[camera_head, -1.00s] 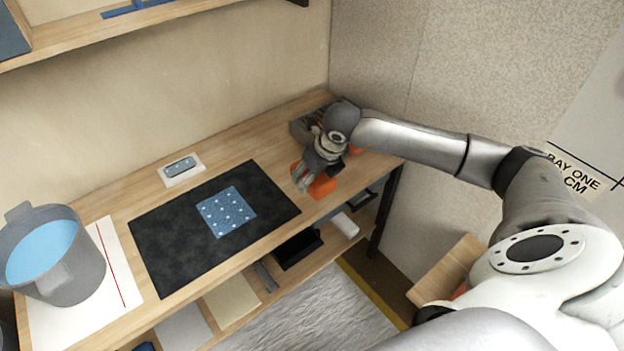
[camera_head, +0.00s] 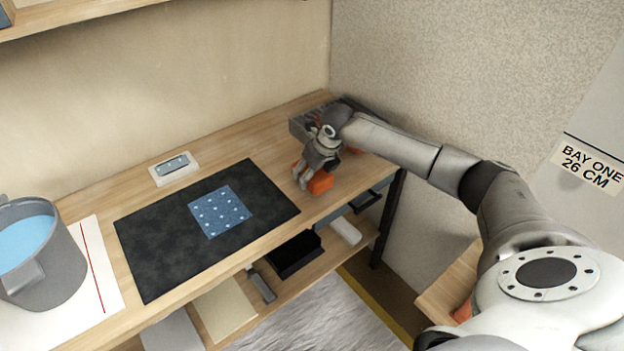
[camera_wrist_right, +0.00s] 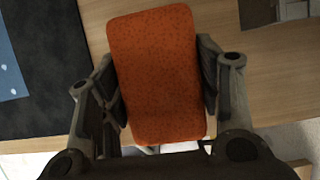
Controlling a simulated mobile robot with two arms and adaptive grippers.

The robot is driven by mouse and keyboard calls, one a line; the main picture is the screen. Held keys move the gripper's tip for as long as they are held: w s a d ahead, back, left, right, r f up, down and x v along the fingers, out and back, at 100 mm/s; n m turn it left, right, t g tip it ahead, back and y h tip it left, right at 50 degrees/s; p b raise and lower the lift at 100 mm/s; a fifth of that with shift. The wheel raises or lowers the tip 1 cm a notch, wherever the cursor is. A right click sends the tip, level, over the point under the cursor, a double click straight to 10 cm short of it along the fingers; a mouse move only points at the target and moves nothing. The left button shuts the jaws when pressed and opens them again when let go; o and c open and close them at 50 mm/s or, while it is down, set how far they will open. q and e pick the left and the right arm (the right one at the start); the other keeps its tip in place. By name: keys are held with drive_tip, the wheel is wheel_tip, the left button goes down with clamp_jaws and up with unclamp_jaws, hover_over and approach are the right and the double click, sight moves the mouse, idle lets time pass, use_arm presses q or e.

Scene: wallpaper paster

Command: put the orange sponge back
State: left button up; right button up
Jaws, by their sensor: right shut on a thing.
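The orange sponge (camera_wrist_right: 158,75) is a speckled block between the two fingers of my right gripper (camera_wrist_right: 160,85) in the right wrist view. The gripper is shut on it. In the head view the sponge (camera_head: 320,182) shows below my right gripper (camera_head: 312,176), over the workbench (camera_head: 270,133) near its right end, just beyond the dark mat. I cannot tell whether the sponge touches the bench top. My left gripper is not in view.
A black mat (camera_head: 150,237) with a blue patterned square (camera_head: 220,211) lies left of the gripper. A grey bucket (camera_head: 50,275) of blue liquid stands far left. A grey slotted holder (camera_head: 300,128) stands behind the gripper.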

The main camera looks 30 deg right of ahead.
sight(319, 176)
drive_tip(key=shift+f, duration=0.3)
drive_tip(key=shift+f+b, duration=0.35)
drive_tip(key=shift+f, duration=0.1)
drive_tip(key=o, duration=1.1)
drive_tip(key=shift+c, duration=0.2)
drive_tip(key=shift+r, duration=0.1)
drive_tip(key=shift+r+p, duration=0.35)
drive_tip(key=shift+p, duration=0.2)
drive_tip(key=b+v, duration=0.1)
drive_tip(key=v, duration=0.8)
drive_tip(key=shift+w+a+r+b, duration=0.1)
drive_tip(key=shift+a+r+b, duration=0.1)
drive_tip(key=shift+b, duration=0.1)
drive_tip(key=shift+s+r, duration=0.3)
drive_tip(key=shift+r, duration=0.25)
